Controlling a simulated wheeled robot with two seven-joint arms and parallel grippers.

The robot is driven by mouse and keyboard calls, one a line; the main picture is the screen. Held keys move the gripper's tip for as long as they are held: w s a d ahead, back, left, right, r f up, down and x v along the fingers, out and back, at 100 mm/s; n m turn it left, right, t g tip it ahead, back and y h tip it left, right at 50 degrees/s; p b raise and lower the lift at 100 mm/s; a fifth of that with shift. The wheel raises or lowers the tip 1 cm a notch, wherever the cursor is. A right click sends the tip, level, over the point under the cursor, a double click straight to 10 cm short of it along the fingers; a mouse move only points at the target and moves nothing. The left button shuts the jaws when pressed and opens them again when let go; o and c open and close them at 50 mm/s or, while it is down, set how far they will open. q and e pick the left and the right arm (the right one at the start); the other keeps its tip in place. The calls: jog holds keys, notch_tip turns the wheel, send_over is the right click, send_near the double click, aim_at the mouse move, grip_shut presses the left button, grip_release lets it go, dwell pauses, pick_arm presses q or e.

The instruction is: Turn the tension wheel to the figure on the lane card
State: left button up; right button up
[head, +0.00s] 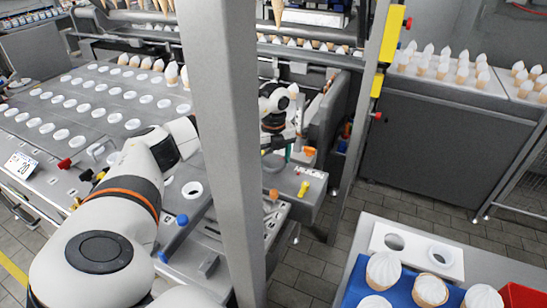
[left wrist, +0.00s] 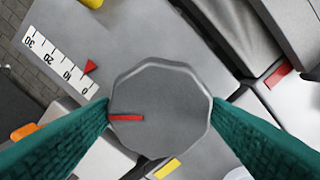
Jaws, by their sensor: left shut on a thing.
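The tension wheel (left wrist: 165,85) is a grey, many-sided knob with a red line across its left part in the left wrist view. My left gripper (left wrist: 160,112) is shut on it, with one green finger at each side. The scale (left wrist: 58,65) beside it runs from 0 to 30, and its red pointer (left wrist: 90,67) stands between 0 and 10. The lane card (head: 20,165) is a white card at the far left of the head view; its figure looks like 20, in small print. My right gripper is out of view.
A grey post (head: 228,150) stands in front of my left arm in the head view. Trays of white-topped cones (head: 445,70) stand at the back right. A blue crate (head: 352,285) and a white holder (head: 415,252) are at the lower right.

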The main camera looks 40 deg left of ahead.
pick_arm(q)
jog(key=m, duration=0.4)
jog(key=shift+m, duration=0.3)
jog(key=m, duration=0.3)
jog(key=shift+m, duration=0.4)
jog(key=m, duration=0.3)
jog(key=shift+r+m+b, duration=0.1)
jog(key=shift+m+b, duration=0.2)
jog(key=shift+b, duration=0.05)
jog(key=m, duration=0.4)
jog(key=shift+m, duration=0.3)
jog(key=m+b, duration=0.1)
jog(key=m, duration=1.2)
jog(key=shift+m+b, duration=0.35)
jog(key=shift+m, duration=0.05)
jog(key=o, duration=1)
